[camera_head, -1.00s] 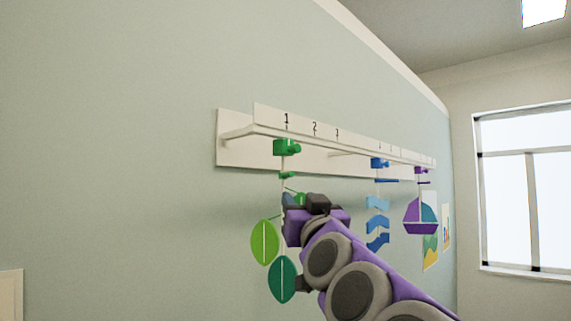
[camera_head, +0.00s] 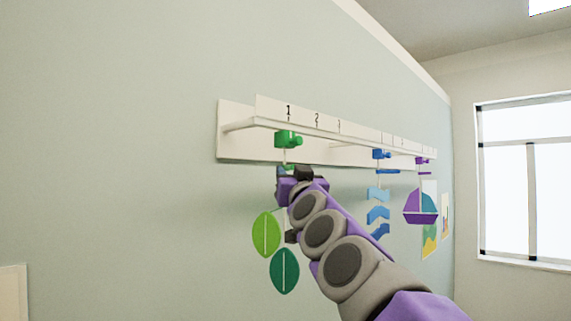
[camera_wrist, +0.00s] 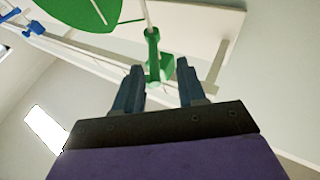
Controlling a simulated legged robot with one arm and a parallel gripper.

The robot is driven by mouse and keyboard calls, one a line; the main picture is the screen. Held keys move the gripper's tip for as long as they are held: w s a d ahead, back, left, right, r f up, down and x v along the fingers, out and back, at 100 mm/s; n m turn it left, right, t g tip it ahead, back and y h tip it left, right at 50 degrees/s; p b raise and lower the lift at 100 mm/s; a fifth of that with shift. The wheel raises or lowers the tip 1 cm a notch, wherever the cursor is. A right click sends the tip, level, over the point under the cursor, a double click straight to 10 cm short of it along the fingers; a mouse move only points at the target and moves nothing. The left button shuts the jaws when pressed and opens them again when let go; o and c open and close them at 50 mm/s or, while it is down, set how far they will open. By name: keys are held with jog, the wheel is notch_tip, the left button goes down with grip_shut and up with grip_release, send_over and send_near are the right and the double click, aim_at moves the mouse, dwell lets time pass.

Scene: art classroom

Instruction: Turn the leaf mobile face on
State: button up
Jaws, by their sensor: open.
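The leaf mobile hangs from a green clamp (camera_head: 288,139) under number 1 on the wall rail. Its light green leaf (camera_head: 266,234) and dark green leaf (camera_head: 285,270) hang below, their broad sides largely towards the head camera. My gripper (camera_head: 285,173) is just below the clamp and hides the mobile's upper part. In the wrist view, my gripper (camera_wrist: 160,78) is open, with a green upright piece (camera_wrist: 153,55) of the mobile in line with the gap between the fingers. I cannot tell whether it touches either finger. A green leaf (camera_wrist: 82,10) shows at the top edge.
The numbered white rail (camera_head: 340,128) runs along the wall above my gripper. Open air lies left of the leaves. A window (camera_head: 525,185) is at far right.

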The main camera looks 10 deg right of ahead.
aim_at(289, 166)
jog(key=w, duration=0.1)
jog(key=w+r+p, duration=0.1)
jog(key=w, duration=0.1)
jog(key=w+d+r+p, duration=0.1)
jog(key=shift+w, duration=0.2)
jog(key=shift+w+r, duration=0.1)
jog(key=shift+w, duration=0.35)
jog(key=shift+w+a, duration=0.1)
jog(key=shift+a, duration=0.4)
jog(key=shift+c, duration=0.2)
jog(key=shift+d, duration=0.25)
jog(key=shift+c, duration=1.4)
grip_shut()
